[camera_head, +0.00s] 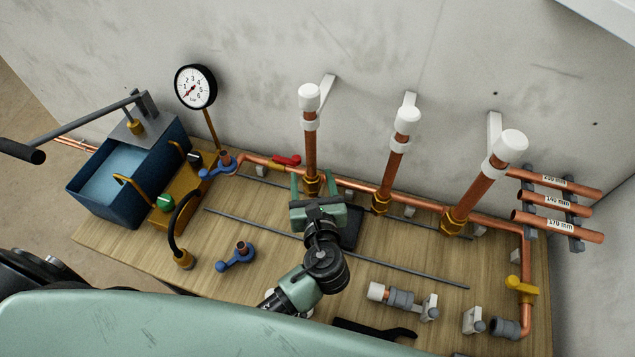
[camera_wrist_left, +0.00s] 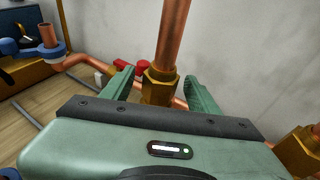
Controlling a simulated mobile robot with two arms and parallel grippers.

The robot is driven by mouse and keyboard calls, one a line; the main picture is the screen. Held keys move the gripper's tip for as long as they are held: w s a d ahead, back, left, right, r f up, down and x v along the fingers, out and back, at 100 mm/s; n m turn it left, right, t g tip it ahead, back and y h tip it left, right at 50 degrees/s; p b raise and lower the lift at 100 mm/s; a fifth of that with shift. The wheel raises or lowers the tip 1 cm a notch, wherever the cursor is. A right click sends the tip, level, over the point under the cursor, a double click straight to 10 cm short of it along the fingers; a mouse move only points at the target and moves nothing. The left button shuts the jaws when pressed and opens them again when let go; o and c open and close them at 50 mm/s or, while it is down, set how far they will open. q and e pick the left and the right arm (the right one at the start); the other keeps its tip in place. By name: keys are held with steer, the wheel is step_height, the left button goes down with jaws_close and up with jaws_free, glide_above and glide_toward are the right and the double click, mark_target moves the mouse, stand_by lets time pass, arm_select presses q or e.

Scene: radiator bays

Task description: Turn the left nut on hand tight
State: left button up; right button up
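The left nut (camera_head: 312,187) is brass and sits at the foot of the left copper riser (camera_head: 310,148), where it meets the horizontal pipe. It also shows in the left wrist view (camera_wrist_left: 158,88), upright on the pipe. My left gripper (camera_head: 311,181) is open, with one green finger on each side of the nut. In the left wrist view its fingers (camera_wrist_left: 161,82) show a gap to the nut on both sides, so it does not grip it. How deep the nut lies between the fingers is hard to tell. My right gripper is not in view.
Brass nuts on the middle (camera_head: 381,203) and right (camera_head: 457,221) risers stand to the right. A red valve handle (camera_head: 287,160) is close on the left. A pressure gauge (camera_head: 196,87) and blue pump tank (camera_head: 120,180) stand left. The wall (camera_head: 260,110) is close behind.

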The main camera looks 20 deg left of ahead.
arm_select(q)
steer(key=c, duration=0.8)
steer(key=shift+r+m+t+h+p, duration=0.15)
steer(key=shift+m+t+h+p, duration=0.25)
steer(key=shift+m+h+p, duration=0.7)
steer(key=shift+h+p, duration=0.4)
steer(key=shift+p, duration=0.3)
steer(key=shift+m+h, duration=0.3)
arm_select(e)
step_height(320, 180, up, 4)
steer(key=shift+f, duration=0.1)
